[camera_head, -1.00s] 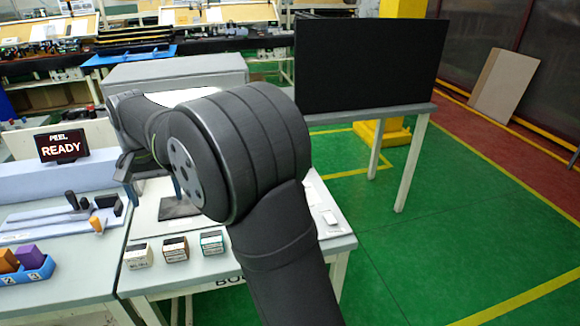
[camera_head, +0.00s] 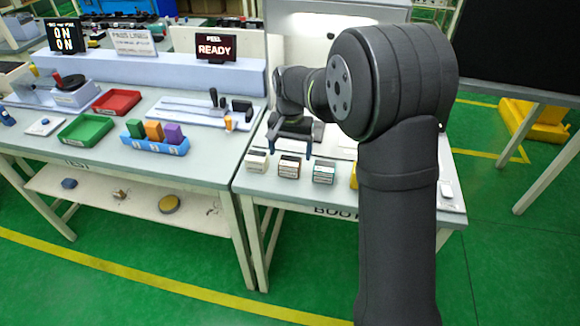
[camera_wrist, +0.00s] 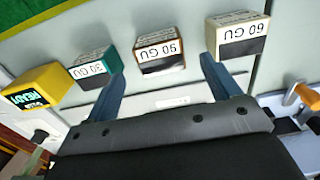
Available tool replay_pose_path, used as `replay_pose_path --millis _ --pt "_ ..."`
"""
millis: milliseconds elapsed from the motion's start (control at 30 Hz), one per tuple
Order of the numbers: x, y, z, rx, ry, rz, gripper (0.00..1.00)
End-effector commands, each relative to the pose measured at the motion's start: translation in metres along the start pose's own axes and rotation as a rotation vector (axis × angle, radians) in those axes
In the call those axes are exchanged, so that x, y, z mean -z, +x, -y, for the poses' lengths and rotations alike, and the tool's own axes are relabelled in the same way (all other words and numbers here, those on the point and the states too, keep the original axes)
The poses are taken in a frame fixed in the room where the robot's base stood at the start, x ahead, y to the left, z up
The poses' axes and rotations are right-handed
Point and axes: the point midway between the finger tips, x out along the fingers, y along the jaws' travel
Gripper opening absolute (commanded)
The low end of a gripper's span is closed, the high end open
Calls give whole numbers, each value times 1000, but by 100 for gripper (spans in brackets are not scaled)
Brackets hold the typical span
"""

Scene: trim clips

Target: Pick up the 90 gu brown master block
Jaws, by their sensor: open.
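The brown 90 GU block (camera_head: 289,167) stands on the bench top, between a white block and a teal block. In the wrist view the 90 GU block (camera_wrist: 160,54) has a white label and a dark patch, with brown edges. My gripper (camera_wrist: 162,72) is open and empty there, its two blue fingers apart, with the block just beyond and between their tips. In the head view my gripper (camera_head: 290,148) is behind the blocks, small and partly overlapped by the arm.
The white 60 GU block (camera_wrist: 238,36) and teal 30 GU block (camera_wrist: 95,66) stand close on either side. A yellow READY device (camera_wrist: 34,90) is beyond the teal one. A blue rack (camera_head: 155,145) with coloured blocks sits on the left bench.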

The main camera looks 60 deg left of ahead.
Motion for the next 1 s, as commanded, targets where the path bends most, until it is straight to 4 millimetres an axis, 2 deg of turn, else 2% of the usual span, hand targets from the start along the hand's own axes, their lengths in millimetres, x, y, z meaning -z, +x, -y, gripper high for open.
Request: replay_pose_path --millis 333,633,667,900,1000 --pt "-2 45 1 -1 0 1 82" --pt "-1 51 1 -1 1 -1 82" --pt "-1 51 1 -1 1 -1 78" --pt "-1 51 1 -1 1 -1 31" --pt "-1 51 1 -1 1 -2 31"
